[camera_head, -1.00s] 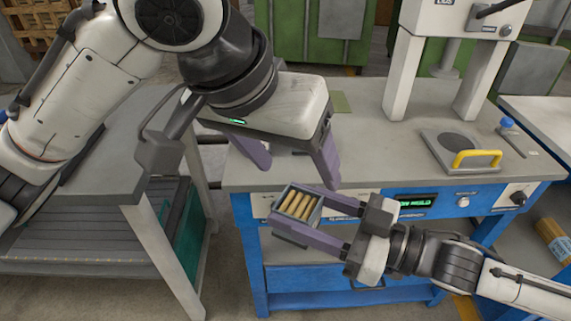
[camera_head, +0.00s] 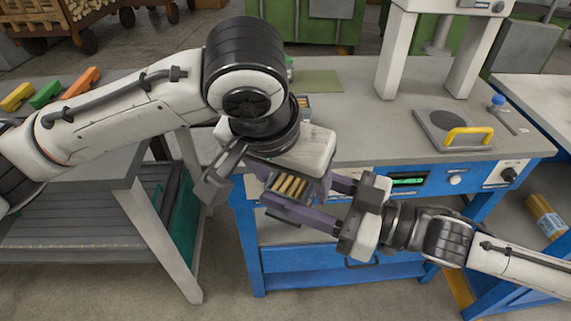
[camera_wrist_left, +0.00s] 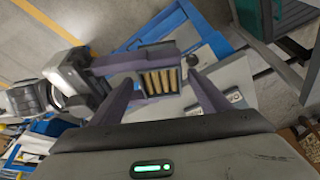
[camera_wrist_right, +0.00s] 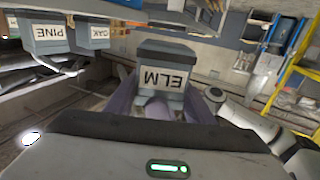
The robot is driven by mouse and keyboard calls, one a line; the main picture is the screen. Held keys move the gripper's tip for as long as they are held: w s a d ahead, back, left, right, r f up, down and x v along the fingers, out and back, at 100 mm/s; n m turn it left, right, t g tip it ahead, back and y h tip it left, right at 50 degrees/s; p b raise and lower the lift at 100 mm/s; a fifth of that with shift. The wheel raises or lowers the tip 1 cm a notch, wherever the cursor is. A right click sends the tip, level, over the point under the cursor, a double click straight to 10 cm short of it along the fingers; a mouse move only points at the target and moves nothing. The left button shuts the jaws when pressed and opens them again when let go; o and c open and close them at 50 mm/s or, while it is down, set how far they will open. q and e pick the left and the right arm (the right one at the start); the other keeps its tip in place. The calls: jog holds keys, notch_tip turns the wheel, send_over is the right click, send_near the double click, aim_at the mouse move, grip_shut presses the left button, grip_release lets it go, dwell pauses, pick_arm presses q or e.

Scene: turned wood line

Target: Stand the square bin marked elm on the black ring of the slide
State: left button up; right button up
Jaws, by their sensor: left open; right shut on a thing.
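The square elm bin (camera_head: 289,186), a small grey box of wooden sticks, is held in front of the bench by my right gripper (camera_head: 305,206). Its ELM label shows upside down in the right wrist view (camera_wrist_right: 166,78), with the fingers on either side. My left gripper (camera_wrist_left: 160,82) is open; in its wrist view the bin (camera_wrist_left: 160,80) appears between its fingers, and I cannot tell whether they touch it. The slide (camera_head: 425,122) lies on the bench at the right, with a black ring (camera_head: 453,122) and yellow handle (camera_head: 468,137). The ring looks empty.
The press (camera_head: 395,55) stands behind the slide, and a blue knob (camera_head: 497,100) is beside it. PINE (camera_wrist_right: 42,36) and OAK (camera_wrist_right: 93,35) bins show in the right wrist view. A grey table (camera_head: 95,150) stands left.

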pick_arm(q)
jog(key=shift+w+d+f, duration=0.1)
jog(key=shift+w+f, duration=0.1)
jog(key=shift+f, duration=0.4)
jog(key=c, duration=1)
jog(key=shift+c, duration=1.2)
pick_arm(e)
jog(key=o, duration=1.2)
jog(key=shift+o, duration=0.2)
